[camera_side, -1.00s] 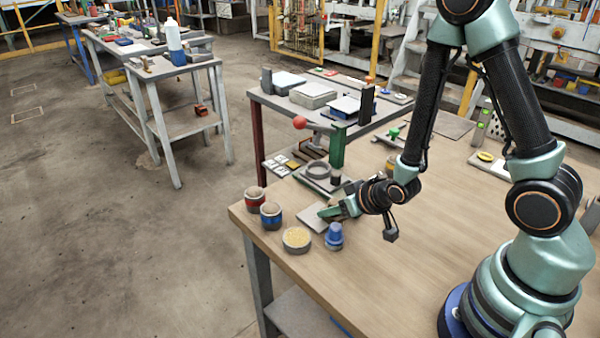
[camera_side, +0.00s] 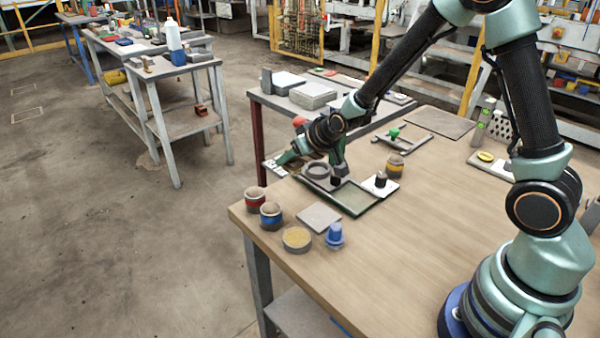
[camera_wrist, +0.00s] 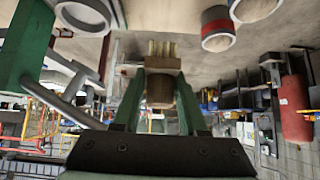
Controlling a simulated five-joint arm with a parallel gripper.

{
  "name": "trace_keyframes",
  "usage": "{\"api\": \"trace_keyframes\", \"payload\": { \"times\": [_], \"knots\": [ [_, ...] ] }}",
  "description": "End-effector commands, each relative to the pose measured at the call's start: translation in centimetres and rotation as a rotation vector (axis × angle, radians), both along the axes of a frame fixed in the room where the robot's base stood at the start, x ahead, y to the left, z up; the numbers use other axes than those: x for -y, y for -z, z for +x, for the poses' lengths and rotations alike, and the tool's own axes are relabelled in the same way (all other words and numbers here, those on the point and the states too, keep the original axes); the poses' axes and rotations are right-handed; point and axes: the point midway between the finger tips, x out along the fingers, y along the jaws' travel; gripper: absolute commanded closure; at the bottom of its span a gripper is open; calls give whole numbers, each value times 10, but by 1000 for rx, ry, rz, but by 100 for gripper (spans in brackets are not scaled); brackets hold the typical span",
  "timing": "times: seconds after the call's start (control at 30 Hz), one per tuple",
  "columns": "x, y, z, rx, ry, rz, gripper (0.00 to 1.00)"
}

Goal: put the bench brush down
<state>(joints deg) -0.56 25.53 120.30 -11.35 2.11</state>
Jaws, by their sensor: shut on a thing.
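In the wrist view my gripper (camera_wrist: 158,92) has its two green fingers closed on the bench brush (camera_wrist: 161,64), a brown wooden block with pale bristles at its far end. In the side view my gripper (camera_side: 284,158) is near the back left edge of the wooden table, beside the grey ring. The brush cannot be made out clearly there.
On the table (camera_side: 440,220) a grey ring (camera_side: 317,170) and a dark-framed tray (camera_side: 355,198) lie close to my gripper. The right-hand tabletop is clear.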

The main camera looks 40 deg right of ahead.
Motion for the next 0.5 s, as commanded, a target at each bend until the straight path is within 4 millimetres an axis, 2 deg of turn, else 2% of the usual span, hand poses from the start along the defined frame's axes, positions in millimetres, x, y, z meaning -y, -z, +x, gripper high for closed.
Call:
{"api": "trace_keyframes", "payload": {
  "times": [0.07, 0.13, 0.3, 0.5],
  "knots": [
    [-1, -6, 7, 1, -4, -3, 100],
    [-1, -2, 8, -3, -6, -4, 100],
    [-1, 27, 8, -7, -6, -4, 100],
    [-1, 47, 9, -3, -6, -4, 100]
  ]
}}
